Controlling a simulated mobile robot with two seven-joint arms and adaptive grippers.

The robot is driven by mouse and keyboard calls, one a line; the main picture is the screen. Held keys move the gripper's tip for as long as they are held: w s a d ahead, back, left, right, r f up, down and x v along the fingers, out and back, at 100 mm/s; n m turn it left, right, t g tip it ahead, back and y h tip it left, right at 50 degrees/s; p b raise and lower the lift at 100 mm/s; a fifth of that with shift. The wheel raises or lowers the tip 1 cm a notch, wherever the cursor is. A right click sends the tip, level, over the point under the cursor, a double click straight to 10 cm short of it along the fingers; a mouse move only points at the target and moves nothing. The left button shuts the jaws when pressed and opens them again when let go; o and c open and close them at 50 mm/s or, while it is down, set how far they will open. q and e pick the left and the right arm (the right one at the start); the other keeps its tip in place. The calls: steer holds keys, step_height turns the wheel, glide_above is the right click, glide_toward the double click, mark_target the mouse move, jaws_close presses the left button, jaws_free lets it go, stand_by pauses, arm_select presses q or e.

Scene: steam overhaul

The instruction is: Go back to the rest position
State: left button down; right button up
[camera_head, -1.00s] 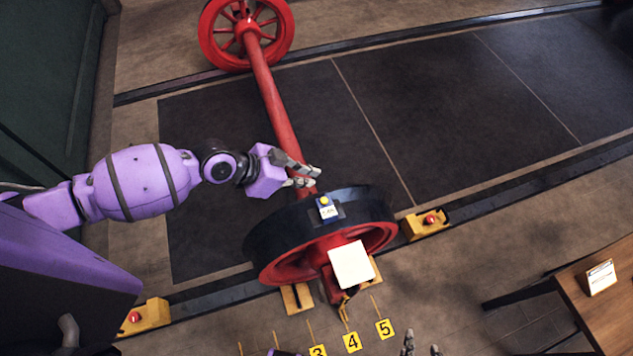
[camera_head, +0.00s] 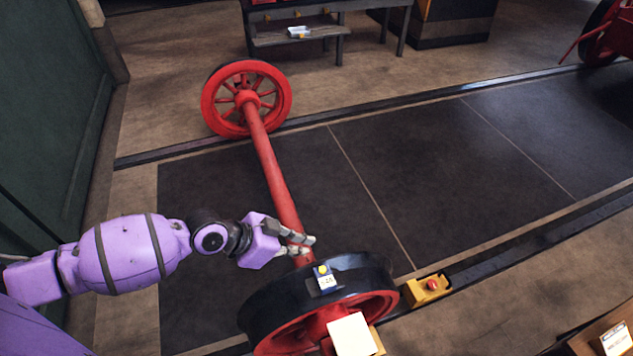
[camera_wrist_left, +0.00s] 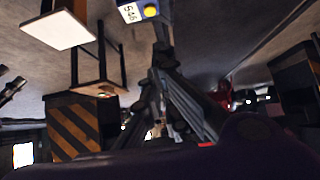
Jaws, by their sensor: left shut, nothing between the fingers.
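My left arm comes in from the left in the head view. My left gripper (camera_head: 308,246) is shut and empty, just above the near wheel and over the red axle (camera_head: 272,170). In the left wrist view my left gripper (camera_wrist_left: 163,78) shows close up with its dark fingers together. The near wheel (camera_head: 275,311) has a black tread and red spokes. On its tread sits a small blue and white gauge (camera_head: 325,278) with a yellow knob; it also shows at the top of the left wrist view (camera_wrist_left: 138,11). My right gripper is out of the head view.
The far red wheel (camera_head: 246,98) stands at the axle's other end. A white plate (camera_head: 351,335) is at the wheel hub. A green wall (camera_head: 45,130) stands at left. The dark floor right of the axle is clear.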

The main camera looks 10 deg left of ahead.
arm_select(q)
steer(key=s+a+f+n+t+y+p, duration=0.1)
steer(key=s+f+n+y, duration=0.1)
steer(key=s, duration=0.6)
steer(key=s+a+f+n+t+y+p, duration=0.1)
steer(key=s+a+f+n+y+p, duration=0.1)
steer(key=s+n, duration=0.3)
steer(key=s+a+f+n+t+y+p, duration=0.1)
steer(key=s+f+n+y+p, duration=0.1)
steer(key=s, duration=1.1)
steer(key=shift+s+a+f+n+y, duration=0.15)
steer(key=shift+a+f+n+y, duration=0.35)
steer(key=shift+n, duration=0.4)
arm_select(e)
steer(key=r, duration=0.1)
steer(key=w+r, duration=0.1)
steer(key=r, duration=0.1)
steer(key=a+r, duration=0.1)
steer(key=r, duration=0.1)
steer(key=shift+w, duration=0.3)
arm_select(q)
steer(key=shift+d, duration=0.15)
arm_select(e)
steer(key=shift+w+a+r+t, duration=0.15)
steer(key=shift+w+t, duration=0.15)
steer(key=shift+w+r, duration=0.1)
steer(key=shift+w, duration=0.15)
